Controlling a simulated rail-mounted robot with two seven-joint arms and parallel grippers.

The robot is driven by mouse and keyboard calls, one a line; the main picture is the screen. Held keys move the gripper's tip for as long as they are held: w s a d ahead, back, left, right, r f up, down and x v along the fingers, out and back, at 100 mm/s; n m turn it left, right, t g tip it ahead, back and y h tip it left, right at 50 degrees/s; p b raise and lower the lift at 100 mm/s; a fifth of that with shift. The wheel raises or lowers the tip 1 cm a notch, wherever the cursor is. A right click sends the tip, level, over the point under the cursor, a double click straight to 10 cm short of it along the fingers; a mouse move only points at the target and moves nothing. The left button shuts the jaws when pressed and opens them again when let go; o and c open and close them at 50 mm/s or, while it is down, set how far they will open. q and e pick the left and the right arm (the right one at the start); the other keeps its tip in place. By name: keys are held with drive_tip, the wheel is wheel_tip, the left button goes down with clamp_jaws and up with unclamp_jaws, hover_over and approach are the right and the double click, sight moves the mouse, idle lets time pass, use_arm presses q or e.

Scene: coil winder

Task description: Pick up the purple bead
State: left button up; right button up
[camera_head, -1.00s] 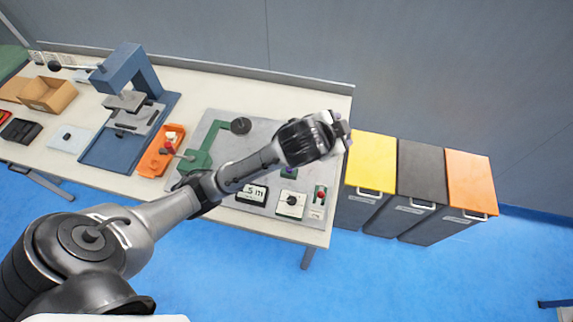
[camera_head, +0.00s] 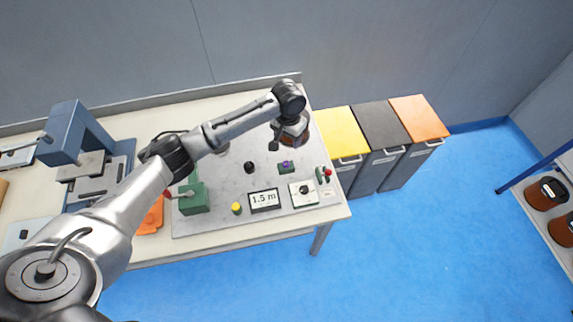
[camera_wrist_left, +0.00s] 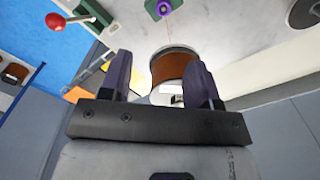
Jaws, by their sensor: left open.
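A small purple bead (camera_head: 286,164) sits on the grey plate of the winder, right of a black knob. A purple piece with a round eye, apparently the same bead, also shows at the top edge of the left wrist view (camera_wrist_left: 163,8). My left gripper (camera_head: 293,127) is above the plate's back right, behind the bead in the picture. In the left wrist view its two dark fingers (camera_wrist_left: 160,75) stand apart. A copper-coloured spool (camera_wrist_left: 174,65) shows beyond and between them; I cannot tell whether they touch it. A thin line runs from the spool towards the bead. My right gripper is out of view.
A display reading 1.5 m (camera_head: 265,200), a white dial box (camera_head: 304,193) and a red-button box (camera_head: 326,175) line the plate's front. A green crank block (camera_head: 194,198) stands left. Yellow, black and orange bins (camera_head: 418,117) stand right of the table.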

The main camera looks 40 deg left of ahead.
use_arm(q)
drive_tip(key=b, duration=0.1)
hover_over(286, 163)
wheel_tip(286, 163, down, 9)
drive_tip(key=shift+d+r, duration=0.1)
drive_tip(key=shift+f+b, duration=0.5)
drive_tip(key=shift+f, duration=2)
drive_tip(key=c, duration=1)
drive_tip(key=shift+r, duration=0.1)
